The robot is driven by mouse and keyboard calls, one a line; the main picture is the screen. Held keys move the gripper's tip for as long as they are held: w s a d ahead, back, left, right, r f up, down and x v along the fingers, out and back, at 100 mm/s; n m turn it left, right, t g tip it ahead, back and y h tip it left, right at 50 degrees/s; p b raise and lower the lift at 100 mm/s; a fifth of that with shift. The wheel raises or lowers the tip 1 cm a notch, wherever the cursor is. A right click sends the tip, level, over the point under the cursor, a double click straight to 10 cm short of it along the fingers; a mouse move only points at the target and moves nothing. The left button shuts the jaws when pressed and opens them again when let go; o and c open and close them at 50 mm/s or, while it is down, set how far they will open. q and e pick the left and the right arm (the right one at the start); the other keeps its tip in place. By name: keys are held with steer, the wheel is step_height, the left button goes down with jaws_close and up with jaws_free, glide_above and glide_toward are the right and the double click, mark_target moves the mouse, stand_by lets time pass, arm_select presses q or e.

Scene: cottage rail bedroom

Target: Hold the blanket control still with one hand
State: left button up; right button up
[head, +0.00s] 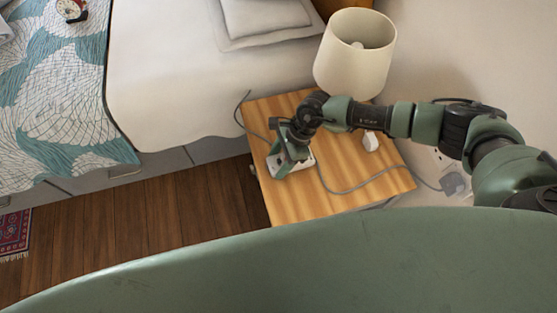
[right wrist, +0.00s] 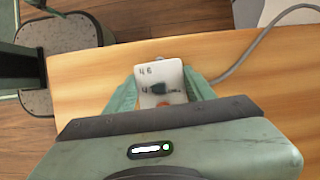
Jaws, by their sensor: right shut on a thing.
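The blanket control (head: 277,167) is a small pale box lying on the wooden bedside table (head: 350,165), near its left edge. My right gripper (head: 292,156) reaches down over it from the right and is shut on it. In the right wrist view, the control (right wrist: 160,74) shows a pale face with small markings, a dark slider and an orange-red spot. The green fingers of the right gripper (right wrist: 160,92) are on its two sides. Its near end is hidden by the gripper body. My left gripper is not in view.
A cream lamp (head: 355,55) stands at the back of the table. A grey cord (head: 350,190) crosses the table toward a plug (head: 453,183) at the wall. A small white object (head: 371,142) sits beside the arm. The bed (head: 165,75) is left, with wooden floor in front.

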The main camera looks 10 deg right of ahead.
steer(key=o, duration=1.6)
steer(key=v, duration=1.2)
steer(key=shift+r, duration=0.1)
steer(key=shift+s, duration=0.1)
